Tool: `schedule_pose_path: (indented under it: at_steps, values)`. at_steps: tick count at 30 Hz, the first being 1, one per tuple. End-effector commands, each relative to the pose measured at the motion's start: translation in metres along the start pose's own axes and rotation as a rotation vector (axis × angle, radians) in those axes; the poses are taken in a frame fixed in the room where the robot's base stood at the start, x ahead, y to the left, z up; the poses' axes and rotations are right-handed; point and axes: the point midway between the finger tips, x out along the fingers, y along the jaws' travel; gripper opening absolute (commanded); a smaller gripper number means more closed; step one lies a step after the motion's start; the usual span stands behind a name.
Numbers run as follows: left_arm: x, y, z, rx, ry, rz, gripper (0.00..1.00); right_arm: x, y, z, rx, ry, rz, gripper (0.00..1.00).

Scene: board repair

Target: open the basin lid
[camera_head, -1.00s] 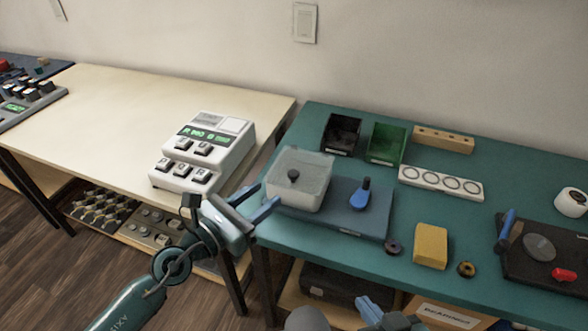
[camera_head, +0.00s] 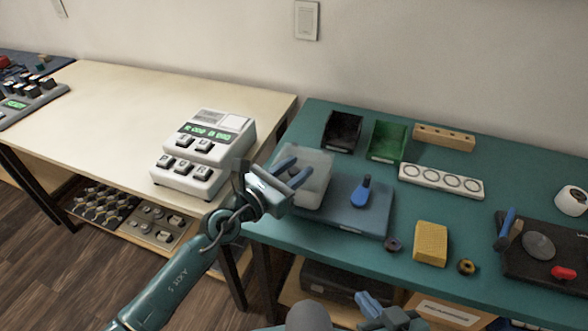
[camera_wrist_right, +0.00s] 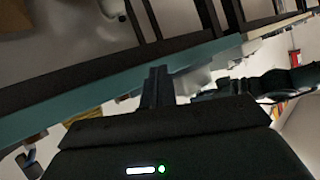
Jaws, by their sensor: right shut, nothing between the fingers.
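The basin (camera_head: 318,162) is a pale translucent box with its lid on, at the left end of the teal bench. The lid's dark knob, seen earlier, is hidden behind my left gripper. My left gripper (camera_head: 294,171) is open with its two blue fingers apart over the left part of the basin lid. I cannot tell whether it touches the knob. My right gripper (camera_head: 372,304) is low in front of the bench edge, away from the basin. In the right wrist view its fingers (camera_wrist_right: 157,86) are together and empty.
Black (camera_head: 342,132) and green (camera_head: 387,141) bins stand behind. A yellow sponge (camera_head: 431,243) lies to the right. A white keyed device (camera_head: 205,150) stands on the pale table at left.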

Motion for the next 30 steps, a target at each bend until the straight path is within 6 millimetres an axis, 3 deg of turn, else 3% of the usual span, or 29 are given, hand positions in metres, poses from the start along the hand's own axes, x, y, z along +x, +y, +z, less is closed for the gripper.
schedule_pose_path:
  at_steps: [12,23,30]
  values:
    - [-0.001,0.000,0.000,0.000,0.000,0.000,0.00,0.000,0.000,0.002,0.001,-0.004,0.001,0.00]
    - [0.000,0.000,0.002,-0.002,0.005,0.000,0.00,-0.001,0.000,0.001,0.000,-0.009,0.002,0.00]
    - [0.004,0.003,0.015,-0.029,0.064,0.002,0.00,-0.012,-0.001,-0.015,-0.033,-0.025,0.016,0.00]
